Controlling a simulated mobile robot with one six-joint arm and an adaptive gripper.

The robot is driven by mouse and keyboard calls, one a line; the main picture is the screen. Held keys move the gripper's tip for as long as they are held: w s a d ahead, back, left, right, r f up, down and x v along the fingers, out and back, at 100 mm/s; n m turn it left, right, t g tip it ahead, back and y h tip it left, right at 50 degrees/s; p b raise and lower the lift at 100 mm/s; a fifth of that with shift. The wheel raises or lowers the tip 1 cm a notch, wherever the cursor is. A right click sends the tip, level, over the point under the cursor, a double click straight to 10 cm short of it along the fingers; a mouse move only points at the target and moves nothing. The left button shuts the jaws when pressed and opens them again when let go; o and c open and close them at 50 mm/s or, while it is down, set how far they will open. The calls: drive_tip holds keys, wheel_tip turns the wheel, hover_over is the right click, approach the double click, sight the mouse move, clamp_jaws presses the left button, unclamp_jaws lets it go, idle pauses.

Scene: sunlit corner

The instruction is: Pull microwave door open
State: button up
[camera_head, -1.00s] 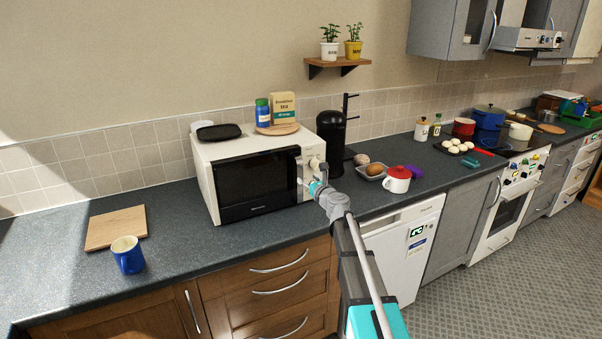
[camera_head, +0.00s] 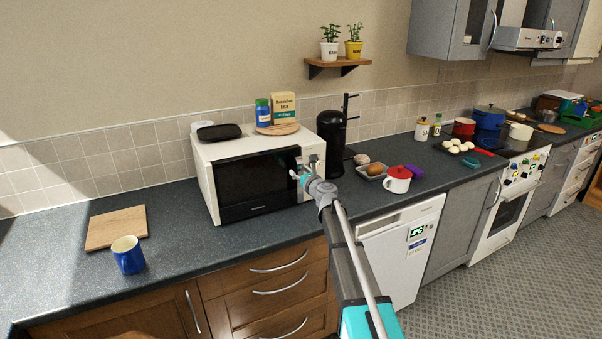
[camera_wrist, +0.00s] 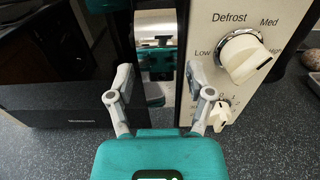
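The white microwave (camera_head: 206,186) stands on the counter, with its black door (camera_head: 255,180) facing forward and looking closed in the head view. In the wrist view the dark door (camera_wrist: 60,100) is at left. A shiny upright strip, seemingly the door handle (camera_wrist: 156,30), stands between it and the control panel (camera_wrist: 215,25) with its knobs. My gripper (camera_head: 297,177) is at the door's right edge. In the wrist view my gripper (camera_wrist: 158,75) is open, with one finger on each side of the strip's line; I cannot tell whether they touch it.
A black coffee machine (camera_head: 331,140) stands close at right.

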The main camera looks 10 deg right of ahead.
clamp_jaws()
